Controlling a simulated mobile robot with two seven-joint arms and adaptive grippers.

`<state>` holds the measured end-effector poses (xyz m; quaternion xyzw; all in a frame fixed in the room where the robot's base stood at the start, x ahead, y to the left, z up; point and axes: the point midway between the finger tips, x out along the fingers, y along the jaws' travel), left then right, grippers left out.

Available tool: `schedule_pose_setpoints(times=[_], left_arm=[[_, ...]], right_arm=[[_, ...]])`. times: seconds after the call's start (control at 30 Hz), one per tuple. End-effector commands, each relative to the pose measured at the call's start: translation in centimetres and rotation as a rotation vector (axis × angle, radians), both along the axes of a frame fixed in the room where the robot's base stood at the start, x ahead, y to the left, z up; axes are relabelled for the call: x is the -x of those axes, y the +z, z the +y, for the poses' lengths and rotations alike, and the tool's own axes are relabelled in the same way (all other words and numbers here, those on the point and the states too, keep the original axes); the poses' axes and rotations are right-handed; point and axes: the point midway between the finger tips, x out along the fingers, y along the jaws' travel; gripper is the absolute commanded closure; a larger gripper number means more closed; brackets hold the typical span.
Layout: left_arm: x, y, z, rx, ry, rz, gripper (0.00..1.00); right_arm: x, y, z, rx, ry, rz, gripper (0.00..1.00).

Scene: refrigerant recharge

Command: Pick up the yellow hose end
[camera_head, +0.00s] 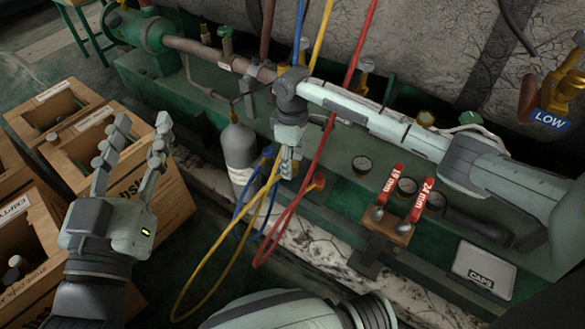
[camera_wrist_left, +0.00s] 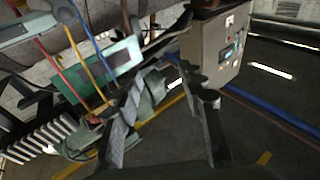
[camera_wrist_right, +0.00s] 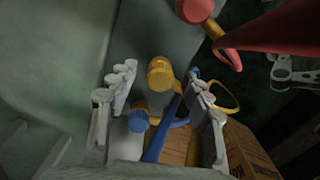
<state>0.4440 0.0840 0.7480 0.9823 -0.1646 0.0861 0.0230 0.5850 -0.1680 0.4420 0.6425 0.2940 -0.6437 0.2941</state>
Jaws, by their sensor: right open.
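The yellow hose end (camera_wrist_right: 160,76) shows in the right wrist view as a round yellow fitting with its hose running down from it. My right gripper (camera_wrist_right: 165,95) is open, with one finger on each side of the yellow hose end and a gap on both sides. In the head view the right gripper (camera_head: 289,168) points down over the hose ends and largely hides the yellow one; the yellow hose (camera_head: 212,252) loops below. My left gripper (camera_head: 137,130) is open and empty above the boxes at the left, apart from the hoses.
The blue hose end (camera_wrist_right: 138,121) is close beside the yellow one, near the left finger. The red hose end (camera_head: 318,181) is just right of the gripper. A grey cylinder (camera_head: 238,148) stands to the left. Red-tagged wrenches (camera_head: 418,200) and open boxes (camera_head: 140,175) flank the area.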

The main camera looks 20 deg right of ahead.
Motion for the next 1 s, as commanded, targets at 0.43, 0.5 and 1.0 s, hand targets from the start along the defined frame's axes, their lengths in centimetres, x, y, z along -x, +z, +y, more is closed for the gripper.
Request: schedule_pose_setpoints(times=[0.43,0.5,1.0], left_arm=[[0.4,1.34,-0.34,0.03,-0.01,-0.059,0.6],[0.4,1.34,-0.34,0.03,-0.01,-0.059,0.6],[0.4,1.36,-0.31,0.03,-0.009,-0.058,0.6]], right_arm=[[0.0,-1.0,0.03,0.0,0.001,-0.001,0.58],[0.0,-0.99,0.03,0.0,0.001,-0.001,0.66],[-0.04,-0.92,0.04,-0.001,0.001,-0.002,1.0]])
